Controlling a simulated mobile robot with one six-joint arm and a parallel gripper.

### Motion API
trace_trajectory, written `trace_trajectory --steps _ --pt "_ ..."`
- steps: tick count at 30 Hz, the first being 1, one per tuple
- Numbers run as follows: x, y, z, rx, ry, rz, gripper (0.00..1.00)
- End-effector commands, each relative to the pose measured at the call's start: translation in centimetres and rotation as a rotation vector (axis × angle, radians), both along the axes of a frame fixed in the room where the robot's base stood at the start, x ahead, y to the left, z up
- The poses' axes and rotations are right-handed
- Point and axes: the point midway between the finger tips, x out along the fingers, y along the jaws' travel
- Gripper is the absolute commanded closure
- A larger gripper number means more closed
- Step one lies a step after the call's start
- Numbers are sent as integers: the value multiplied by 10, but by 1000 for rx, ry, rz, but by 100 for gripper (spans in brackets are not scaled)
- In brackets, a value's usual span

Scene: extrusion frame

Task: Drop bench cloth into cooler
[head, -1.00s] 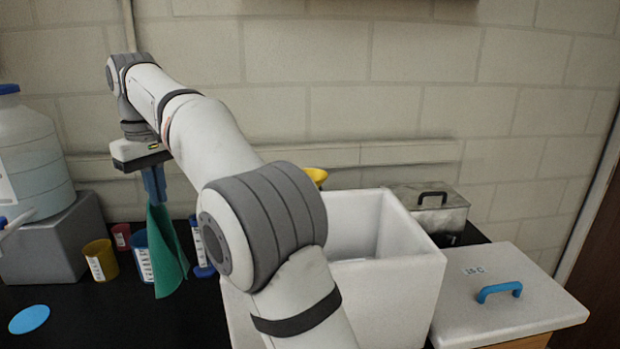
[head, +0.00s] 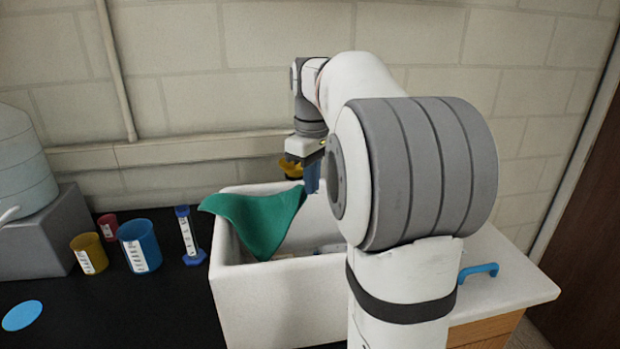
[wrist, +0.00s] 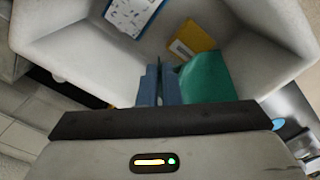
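The green bench cloth (head: 258,220) hangs from my gripper (head: 311,180) in the head view, spread out to the left over the white cooler (head: 285,304). Its left corner reaches past the cooler's left rim. The blue fingers look shut on the cloth's edge. In the wrist view my gripper (wrist: 159,68) has its fingers close together, with the cloth (wrist: 205,76) beside them on the right. Below lies the open cooler (wrist: 72,50), holding a yellow item (wrist: 192,42) and a white-and-blue item (wrist: 133,14). My arm hides the cooler's right part in the head view.
A blue cup (head: 140,246), yellow cup (head: 89,254), red cup (head: 108,227) and blue-capped cylinder (head: 188,236) stand left of the cooler. A white lid with a blue handle (head: 478,270) lies to the right. The black bench at front left is mostly clear.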

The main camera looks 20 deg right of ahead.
Motion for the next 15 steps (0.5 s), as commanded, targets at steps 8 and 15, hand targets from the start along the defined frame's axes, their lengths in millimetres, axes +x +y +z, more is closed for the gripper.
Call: trace_trajectory --steps 8,15 --pt "-4 -7 -19 0 0 -8 100" --pt "-5 -9 -48 0 0 -13 100"
